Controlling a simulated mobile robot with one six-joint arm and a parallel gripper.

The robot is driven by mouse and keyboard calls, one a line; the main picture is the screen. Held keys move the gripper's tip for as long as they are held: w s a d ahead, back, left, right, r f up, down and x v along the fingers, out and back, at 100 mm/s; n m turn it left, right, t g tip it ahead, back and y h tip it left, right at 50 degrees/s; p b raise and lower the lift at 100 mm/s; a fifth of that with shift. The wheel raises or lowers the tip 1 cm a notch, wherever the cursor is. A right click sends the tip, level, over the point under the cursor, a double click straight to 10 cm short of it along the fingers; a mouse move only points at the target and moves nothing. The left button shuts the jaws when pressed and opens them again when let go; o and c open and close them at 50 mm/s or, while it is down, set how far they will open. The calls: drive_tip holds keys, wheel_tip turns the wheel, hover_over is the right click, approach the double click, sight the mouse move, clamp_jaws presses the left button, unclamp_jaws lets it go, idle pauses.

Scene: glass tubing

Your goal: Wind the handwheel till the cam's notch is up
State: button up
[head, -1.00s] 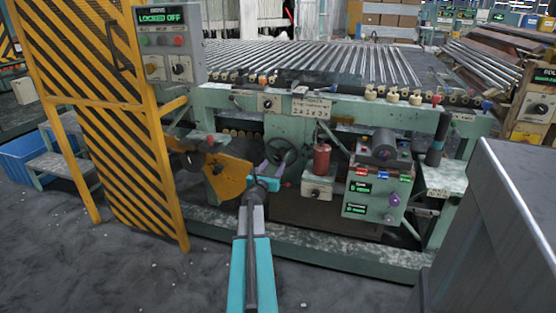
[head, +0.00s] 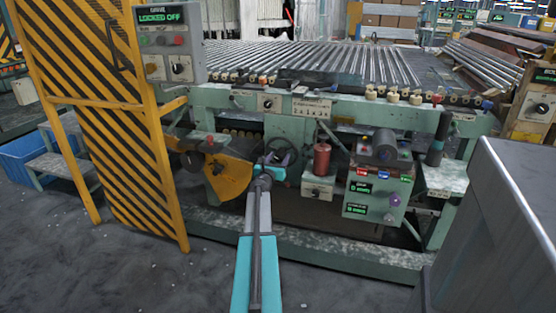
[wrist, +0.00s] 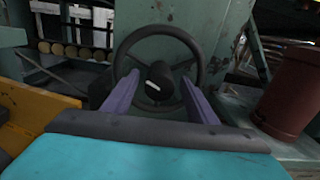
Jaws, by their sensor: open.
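The dark spoked handwheel (head: 281,139) is on the front of the green machine frame. In the wrist view its rim (wrist: 160,30) stands upright and nearly face-on, with a black hub carrying a white mark. My gripper (wrist: 160,92) is open, its two purple fingers pointing at the wheel, one either side of the hub in the picture. I cannot tell whether they touch it. In the head view my gripper (head: 276,172) is at the wheel's lower part, its fingers mostly hidden. A yellow-orange plate (head: 228,180), possibly the cam, is left of the wheel; I cannot make out its notch.
A red cylinder (head: 321,160) stands close right of the wheel. Right of it is a control box (head: 375,190) with green displays. A striped yellow guard (head: 120,150) with a "LOCKED OFF" panel (head: 168,45) stands left. A grey cabinet (head: 500,230) fills the right foreground.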

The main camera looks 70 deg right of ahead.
drive_tip(key=shift+d, duration=0.1)
clamp_jaws()
drive_tip(key=shift+f, duration=0.1)
idle(0.3)
drive_tip(key=shift+m+b, duration=0.4)
drive_tip(key=shift+b, duration=0.25)
